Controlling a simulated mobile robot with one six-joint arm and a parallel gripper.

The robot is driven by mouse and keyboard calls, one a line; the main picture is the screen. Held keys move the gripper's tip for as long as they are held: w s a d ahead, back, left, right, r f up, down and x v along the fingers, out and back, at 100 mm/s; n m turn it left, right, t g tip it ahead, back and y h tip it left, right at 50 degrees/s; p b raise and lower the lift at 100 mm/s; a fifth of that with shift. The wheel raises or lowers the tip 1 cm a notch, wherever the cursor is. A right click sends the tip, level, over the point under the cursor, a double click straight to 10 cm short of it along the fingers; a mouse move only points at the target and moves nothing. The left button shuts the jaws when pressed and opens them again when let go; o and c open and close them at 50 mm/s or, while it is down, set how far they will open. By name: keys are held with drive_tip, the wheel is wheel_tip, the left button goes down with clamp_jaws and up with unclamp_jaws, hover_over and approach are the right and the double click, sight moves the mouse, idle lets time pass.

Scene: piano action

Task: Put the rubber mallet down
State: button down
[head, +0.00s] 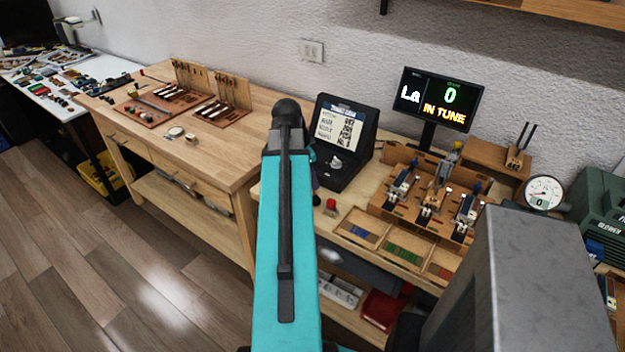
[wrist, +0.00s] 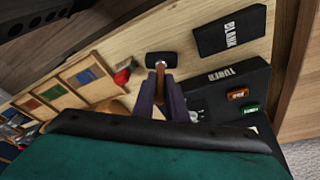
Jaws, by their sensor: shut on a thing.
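The rubber mallet shows in the wrist view with a black head (wrist: 161,60) and a short stretch of wooden handle (wrist: 160,76). My gripper (wrist: 162,92) has purple fingers shut on the handle. The head lies beyond the fingertips, over the pale wooden bench top (wrist: 135,52). I cannot tell whether the head touches the bench. In the head view my teal arm hides most of the gripper; a bit of purple finger (head: 316,182) shows beside the dark tuner box (head: 345,150). The mallet is mostly hidden there.
In the wrist view, a black pad marked BLANK (wrist: 230,30) and the tuner box (wrist: 225,88) lie right of the mallet. A red knob (wrist: 122,77) and small-part trays (wrist: 82,76) lie left. A display reading IN TUNE (head: 440,97) stands behind. Bare wood surrounds the mallet head.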

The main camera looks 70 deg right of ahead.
drive_tip(key=shift+f, duration=0.2)
drive_tip(key=c, duration=1.8)
unclamp_jaws()
drive_tip(key=shift+o, duration=0.2)
drive_tip(key=shift+r, duration=0.15)
drive_tip(key=b+v, duration=0.1)
drive_tip(key=v, duration=1.1)
drive_tip(key=shift+b, duration=0.35)
drive_tip(key=shift+d+r, duration=0.1)
